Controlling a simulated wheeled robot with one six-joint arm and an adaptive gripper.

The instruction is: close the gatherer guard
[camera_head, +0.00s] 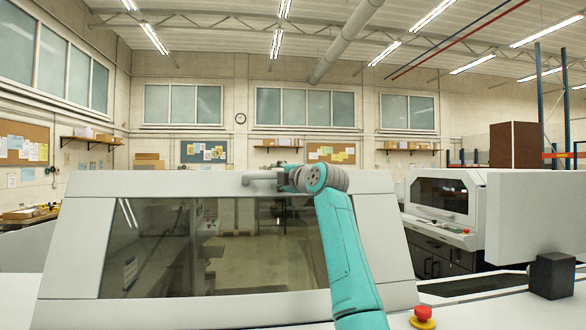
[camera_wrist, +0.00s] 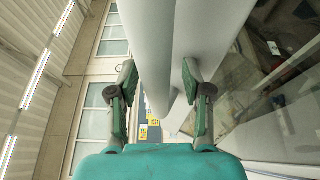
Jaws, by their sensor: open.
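The gatherer guard (camera_head: 385,235) is a large light grey sloping cover with a dark see-through window (camera_head: 215,250), in the middle of the head view. My gripper (camera_wrist: 158,80) is open, its two fingers spread apart in the wrist view. A pale grey rounded edge, apparently the guard's upper part (camera_wrist: 205,35), runs up the picture between and beyond the fingers. In the head view my arm reaches up in front of the guard to its top edge, right of centre. My arm covers part of the window and top edge. I cannot tell whether the fingers touch the guard.
A red emergency button (camera_head: 422,313) on a yellow base stands right of the guard at the front. A dark grey block (camera_head: 552,275) is at the lower right. Another grey machine (camera_head: 440,195) with a dark window stands behind on the right. Space above the guard is clear.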

